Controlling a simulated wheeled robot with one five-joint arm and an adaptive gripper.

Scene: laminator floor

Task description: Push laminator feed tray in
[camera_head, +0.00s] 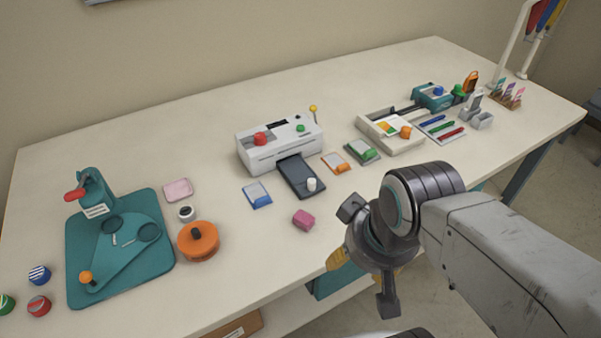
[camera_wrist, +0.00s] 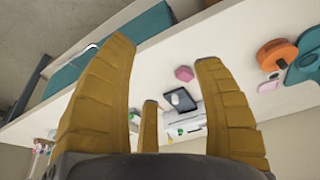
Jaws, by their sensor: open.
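The white laminator (camera_head: 280,143) stands mid-table, with a red knob (camera_head: 260,139) and a green knob (camera_head: 300,128) on top. Its dark feed tray (camera_head: 298,172) sticks out of the front toward the near table edge and bears a white knob (camera_head: 311,184). My gripper (camera_head: 345,262) is near the table's front edge, to the right of and nearer than the tray, apart from it. In the wrist view my gripper (camera_wrist: 168,65) has its yellow fingers spread, with nothing held. The tray (camera_wrist: 181,99) shows there between the fingers; the laminator is partly hidden.
A pink block (camera_head: 303,219) lies in front of the tray. A blue-and-white packet (camera_head: 257,195) lies left of it, and an orange one (camera_head: 335,163) right. An orange round container (camera_head: 198,241) and a teal board (camera_head: 108,265) are further left. A cream tray (camera_head: 391,133) stands right.

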